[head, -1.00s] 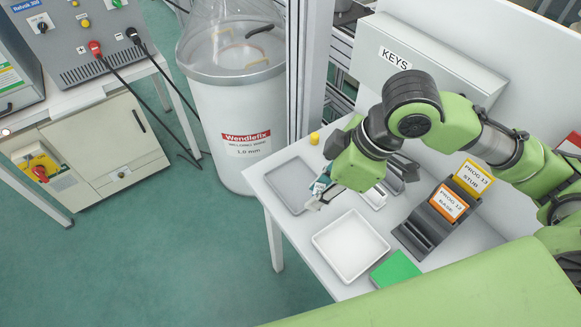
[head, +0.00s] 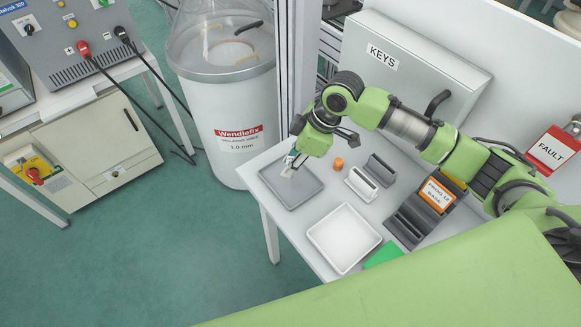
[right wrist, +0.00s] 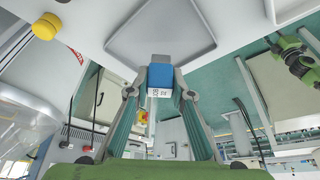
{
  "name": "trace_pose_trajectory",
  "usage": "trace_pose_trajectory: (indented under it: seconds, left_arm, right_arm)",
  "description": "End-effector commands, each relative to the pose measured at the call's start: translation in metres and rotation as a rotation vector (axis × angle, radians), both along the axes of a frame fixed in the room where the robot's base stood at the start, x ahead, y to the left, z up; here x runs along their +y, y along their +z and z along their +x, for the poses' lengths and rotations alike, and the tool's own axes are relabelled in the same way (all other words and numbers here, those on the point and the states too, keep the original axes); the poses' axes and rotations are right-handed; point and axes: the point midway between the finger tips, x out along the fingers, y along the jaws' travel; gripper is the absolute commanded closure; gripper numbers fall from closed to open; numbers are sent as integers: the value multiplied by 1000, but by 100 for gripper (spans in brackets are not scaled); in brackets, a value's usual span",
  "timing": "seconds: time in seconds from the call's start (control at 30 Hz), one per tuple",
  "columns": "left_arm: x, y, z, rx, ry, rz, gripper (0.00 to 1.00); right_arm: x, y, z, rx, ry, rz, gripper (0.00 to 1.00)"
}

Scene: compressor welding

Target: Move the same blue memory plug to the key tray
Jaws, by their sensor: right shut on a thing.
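The blue memory plug (right wrist: 160,77), with a small white label, is held between the fingertips of my right gripper (right wrist: 160,92) in the right wrist view. In the head view my right gripper (head: 291,162) points down over the grey tray (head: 300,198) at the table's left end. The plug is mostly hidden there by the gripper. The grey tray also shows beyond the plug in the right wrist view (right wrist: 190,45). I cannot tell whether the plug touches it. A green arm part shows at the right of the right wrist view; its fingers are unclear.
A white tray (head: 343,238) stands in front of the grey one. Beside it are a pale slotted holder (head: 361,185), a small orange cylinder (head: 338,164), a dark slotted holder (head: 408,227) and a green block (head: 384,256). The KEYS cabinet (head: 415,68) stands behind.

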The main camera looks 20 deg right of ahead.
Motion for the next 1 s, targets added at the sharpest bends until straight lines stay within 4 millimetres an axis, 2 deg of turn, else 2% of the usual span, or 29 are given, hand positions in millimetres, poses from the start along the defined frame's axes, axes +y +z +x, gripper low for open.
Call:
trace_pose_trajectory:
  seconds: [0.17, 0.3, 0.63, 0.67, 0.7, 0.73, 1.0]
  left_arm:
    - [1, 13, 0, 1, 1, 1, 67]
    - [1, 15, -1, 1, 1, 1, 67]
    - [1, 13, -2, 4, 1, 2, 67]
    - [1, 13, -2, 4, 1, 2, 67]
    - [1, 13, -2, 5, 1, 2, 67]
    - [1, 13, -3, 5, 1, 2, 67]
    - [1, 13, -3, 6, 1, 2, 67]
  right_arm:
    - [0, -22, 2, 6, 0, -2, 100]
    - [0, -34, 3, 0, 0, -1, 100]
    - [0, -38, 3, 0, 0, -1, 100]
    - [0, -38, 3, 0, 0, -1, 76]
    - [0, -38, 3, 0, 0, -1, 66]
    - [0, -38, 3, 0, 0, -1, 62]
    - [0, -38, 3, 0, 0, -1, 62]
